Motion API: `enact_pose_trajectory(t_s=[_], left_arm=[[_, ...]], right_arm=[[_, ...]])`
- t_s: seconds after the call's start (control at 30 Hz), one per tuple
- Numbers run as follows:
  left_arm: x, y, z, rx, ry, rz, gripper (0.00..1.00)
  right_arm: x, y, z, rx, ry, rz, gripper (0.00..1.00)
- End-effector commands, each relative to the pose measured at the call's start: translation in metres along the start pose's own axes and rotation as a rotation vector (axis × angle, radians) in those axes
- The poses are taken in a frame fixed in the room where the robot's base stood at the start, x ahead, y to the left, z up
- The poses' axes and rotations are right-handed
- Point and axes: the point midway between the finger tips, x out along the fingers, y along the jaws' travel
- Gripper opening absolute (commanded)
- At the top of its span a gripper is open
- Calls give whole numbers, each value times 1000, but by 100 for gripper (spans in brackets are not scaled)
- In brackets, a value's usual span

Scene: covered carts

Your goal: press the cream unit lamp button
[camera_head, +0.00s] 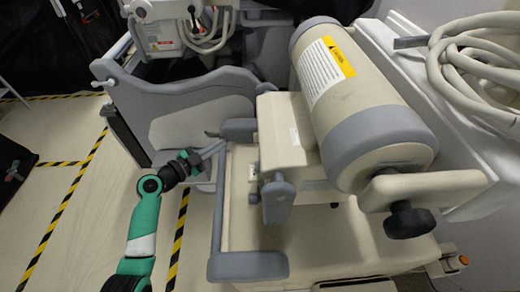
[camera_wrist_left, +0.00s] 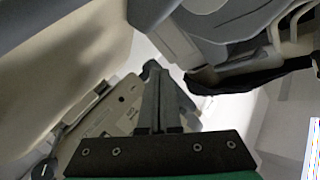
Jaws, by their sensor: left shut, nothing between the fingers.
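The cream unit (camera_head: 370,115) is a large covered cart with a grey-banded cylinder and a yellow warning label. A small orange round part (camera_head: 463,260) sits at its lower right corner; I cannot tell whether it is the lamp button. A small pale plate (camera_head: 253,171) shows on the unit's left side. My left gripper (camera_head: 221,146) is shut and empty, beside the unit's left grey frame. In the left wrist view the shut fingers (camera_wrist_left: 153,68) point at the gap between grey and cream housings. A cream panel (camera_wrist_left: 118,108) with small dark marks lies left of them. My right gripper is out of view.
The unit's grey rail (camera_head: 219,205) and grey pad (camera_head: 248,266) stand right of my left arm. A grey-sided cart (camera_head: 180,105) stands behind the gripper. Coiled hoses (camera_head: 465,70) lie at upper right.

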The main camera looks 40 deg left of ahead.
Motion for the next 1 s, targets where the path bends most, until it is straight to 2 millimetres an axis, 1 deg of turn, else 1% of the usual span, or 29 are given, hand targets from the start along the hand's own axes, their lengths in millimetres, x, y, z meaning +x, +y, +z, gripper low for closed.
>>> enact_pose_trajectory(t_s=[0.27, 0.37, 0.57, 0.8, 0.87, 1.0], left_arm=[[0, -1, -2, 1, 1, 0, 0], [3, 1, -5, 0, 1, 1, 0], [19, 12, -19, 0, 2, 4, 0], [44, 31, -36, 0, 1, 5, 0], [49, 36, -37, 2, 2, 2, 0], [58, 42, -43, 2, 2, 1, 0]], right_arm=[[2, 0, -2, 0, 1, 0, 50], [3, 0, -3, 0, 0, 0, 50], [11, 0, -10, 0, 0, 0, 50], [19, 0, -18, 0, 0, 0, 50], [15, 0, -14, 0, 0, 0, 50], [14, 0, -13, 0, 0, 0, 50]])
